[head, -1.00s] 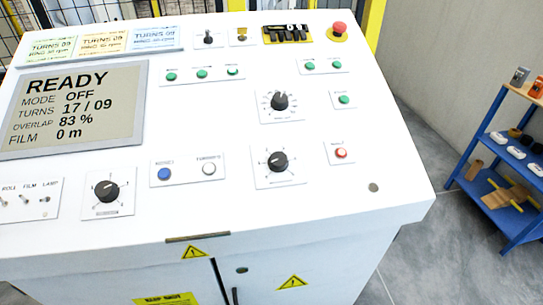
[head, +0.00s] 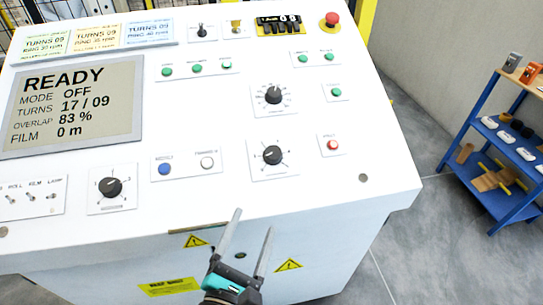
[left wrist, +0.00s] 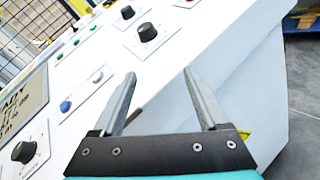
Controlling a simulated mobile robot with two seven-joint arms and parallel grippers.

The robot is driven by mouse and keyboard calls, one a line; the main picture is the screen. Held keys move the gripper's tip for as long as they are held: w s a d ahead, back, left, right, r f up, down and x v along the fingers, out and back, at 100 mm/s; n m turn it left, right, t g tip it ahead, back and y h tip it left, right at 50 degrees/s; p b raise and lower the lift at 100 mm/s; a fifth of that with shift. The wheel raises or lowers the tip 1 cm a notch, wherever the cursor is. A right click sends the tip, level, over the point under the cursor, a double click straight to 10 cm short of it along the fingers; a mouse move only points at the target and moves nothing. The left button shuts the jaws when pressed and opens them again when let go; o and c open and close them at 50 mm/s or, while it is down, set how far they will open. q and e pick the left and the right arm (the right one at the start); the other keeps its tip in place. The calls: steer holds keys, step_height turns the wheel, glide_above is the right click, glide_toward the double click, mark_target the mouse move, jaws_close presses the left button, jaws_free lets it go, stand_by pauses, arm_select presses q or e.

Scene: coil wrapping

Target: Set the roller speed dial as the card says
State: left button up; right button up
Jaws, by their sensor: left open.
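The white control panel (head: 230,195) carries three black knob dials: one at lower left (head: 110,187), one at lower middle (head: 272,155) and one higher up (head: 272,95). Their small labels are too small to read, so I cannot tell which is the roller speed dial. Three cards stand at the top left: a green one (head: 45,45), a yellow one (head: 98,38) and a blue one (head: 150,31); their small lines are blurred. My left gripper (head: 253,222) is open and empty at the panel's front edge, below the lower middle dial, which also shows in the left wrist view (left wrist: 147,32).
A screen (head: 72,105) reads READY, mode OFF, turns 17 / 09. Green, blue, white and red buttons, toggle switches (head: 32,195) and a red emergency knob (head: 331,19) crowd the panel. A blue shelf (head: 490,195) stands on the right, with clear floor between.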

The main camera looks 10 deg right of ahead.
mark_target(271, 159)
arm_select(q)
step_height(271, 159, up, 4)
steer(key=n, duration=0.4)
steer(key=shift+t, duration=0.4)
steer(key=p+x, duration=0.1)
steer(key=x, duration=1.4)
steer(key=shift+c, duration=0.2)
jaws_close()
